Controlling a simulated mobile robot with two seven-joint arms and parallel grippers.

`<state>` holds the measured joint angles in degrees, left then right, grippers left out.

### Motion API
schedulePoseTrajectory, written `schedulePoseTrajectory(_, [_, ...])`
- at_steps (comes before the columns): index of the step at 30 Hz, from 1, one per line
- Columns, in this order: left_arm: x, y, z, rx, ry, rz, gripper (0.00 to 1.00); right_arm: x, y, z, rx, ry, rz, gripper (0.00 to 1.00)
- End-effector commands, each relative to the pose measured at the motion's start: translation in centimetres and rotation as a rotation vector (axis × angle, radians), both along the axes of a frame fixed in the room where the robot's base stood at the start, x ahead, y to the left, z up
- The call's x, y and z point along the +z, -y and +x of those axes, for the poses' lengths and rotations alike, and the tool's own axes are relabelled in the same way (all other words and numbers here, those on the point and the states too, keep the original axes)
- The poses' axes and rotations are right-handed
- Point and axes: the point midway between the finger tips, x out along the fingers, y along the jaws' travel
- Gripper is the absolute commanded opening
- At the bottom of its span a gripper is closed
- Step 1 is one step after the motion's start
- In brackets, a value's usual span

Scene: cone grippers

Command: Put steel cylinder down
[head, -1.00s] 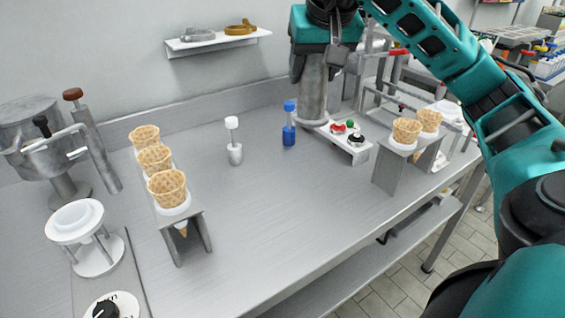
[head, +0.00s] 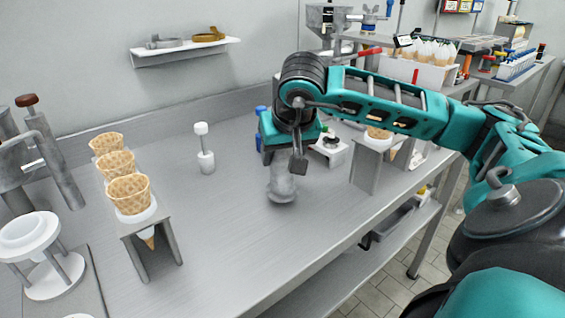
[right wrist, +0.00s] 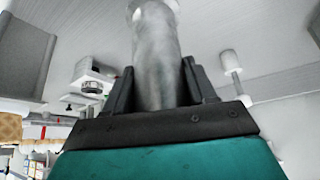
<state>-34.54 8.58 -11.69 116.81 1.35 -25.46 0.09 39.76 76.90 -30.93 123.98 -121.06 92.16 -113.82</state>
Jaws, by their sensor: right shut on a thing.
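The steel cylinder (head: 281,189) is a grey metal cylinder, upright below my right gripper in the head view. My right gripper (head: 289,164) is shut on its upper part; the teal gripper body hides the cylinder's top. In the right wrist view the cylinder (right wrist: 157,60) stands between the two dark fingers (right wrist: 156,85). Its lower end looks at or just above the steel table (head: 225,235); I cannot tell whether it touches. My left gripper is not in view.
A rack with several waffle cones (head: 130,193) stands on the left, and another cone rack (head: 367,168) on the right. A white-capped small container (head: 205,155) stands behind left of the cylinder. A button box (head: 330,150) is behind right. The front middle of the table is clear.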

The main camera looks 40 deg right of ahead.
Motion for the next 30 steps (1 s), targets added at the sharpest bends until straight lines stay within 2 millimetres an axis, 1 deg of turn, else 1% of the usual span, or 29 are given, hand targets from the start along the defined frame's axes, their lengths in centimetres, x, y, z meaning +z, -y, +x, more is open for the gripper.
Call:
schedulePoseTrajectory(1, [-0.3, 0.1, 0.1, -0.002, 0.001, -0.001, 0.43, -1.0, 0.0, 0.0, 0.000, 0.000, -0.001, 0.00])
schedulePoseTrajectory(3, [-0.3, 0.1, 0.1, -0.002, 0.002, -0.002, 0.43, -1.6, 0.1, 0.0, -0.001, 0.002, -0.002, 0.00])
schedulePoseTrajectory(10, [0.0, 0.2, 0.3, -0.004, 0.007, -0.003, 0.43, -1.6, 0.0, 0.0, -0.001, 0.006, 0.000, 0.00])
schedulePoseTrajectory(14, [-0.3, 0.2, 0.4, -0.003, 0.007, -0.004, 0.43, -1.9, 0.0, 0.0, 0.000, 0.005, 0.000, 0.00])
schedulePoseTrajectory(15, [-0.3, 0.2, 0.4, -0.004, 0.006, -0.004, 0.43, -2.1, 0.0, 0.0, 0.000, 0.000, 0.000, 0.57])
schedulePoseTrajectory(23, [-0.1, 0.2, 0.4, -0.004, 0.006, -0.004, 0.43, -2.0, 0.0, 0.0, 0.000, 0.000, 0.000, 0.81])
schedulePoseTrajectory(30, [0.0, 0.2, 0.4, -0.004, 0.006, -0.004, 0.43, -1.9, 0.0, 0.0, 0.000, 0.000, 0.000, 0.81])
